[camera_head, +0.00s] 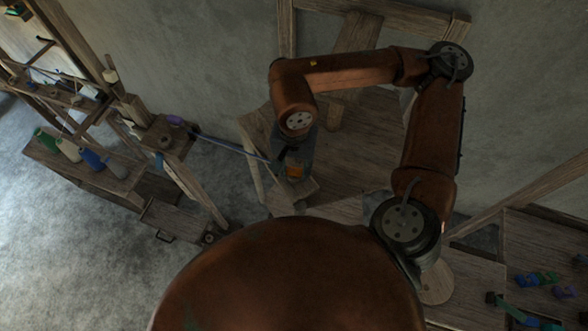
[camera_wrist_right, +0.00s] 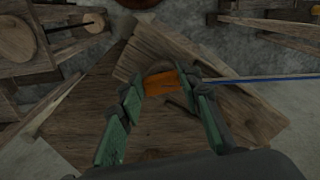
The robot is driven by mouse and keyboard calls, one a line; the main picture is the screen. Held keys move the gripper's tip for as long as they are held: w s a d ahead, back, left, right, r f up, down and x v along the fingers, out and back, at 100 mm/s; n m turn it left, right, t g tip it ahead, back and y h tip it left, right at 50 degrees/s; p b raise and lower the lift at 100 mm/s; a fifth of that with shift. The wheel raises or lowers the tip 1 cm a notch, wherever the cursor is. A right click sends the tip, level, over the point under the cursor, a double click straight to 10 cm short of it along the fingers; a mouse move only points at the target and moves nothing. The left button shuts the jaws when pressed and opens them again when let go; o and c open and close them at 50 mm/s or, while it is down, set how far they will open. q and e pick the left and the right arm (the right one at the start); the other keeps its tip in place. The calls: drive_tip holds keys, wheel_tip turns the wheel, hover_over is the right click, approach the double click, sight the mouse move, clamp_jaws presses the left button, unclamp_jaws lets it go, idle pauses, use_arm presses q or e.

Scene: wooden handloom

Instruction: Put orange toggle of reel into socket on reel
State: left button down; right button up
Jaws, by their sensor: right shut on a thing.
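The orange toggle (camera_head: 295,171) shows in the head view just below my right gripper (camera_head: 291,160). In the right wrist view the orange toggle (camera_wrist_right: 162,82) lies between the tips of the two green-padded fingers (camera_wrist_right: 161,88), which are shut on it. A wooden piece with a rounded edge lies just beyond the toggle; I cannot tell whether it is the reel. The socket cannot be made out. My left gripper is not in view.
A thin blue rod or thread (camera_head: 232,149) runs from the gripper area left to the loom frame (camera_head: 166,137). A wooden surface (camera_head: 355,150) is under my right arm. A shelf with several coloured bobbins (camera_head: 85,165) stands left. More coloured items lie on the lower-right table (camera_head: 500,275).

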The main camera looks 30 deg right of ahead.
idle(0.3)
drive_tip(key=o, duration=0.9)
drive_tip(key=shift+o, duration=0.2)
drive_tip(key=o, duration=0.4)
drive_tip(key=shift+r+p, duration=1.35)
drive_tip(key=shift+r, duration=2.2)
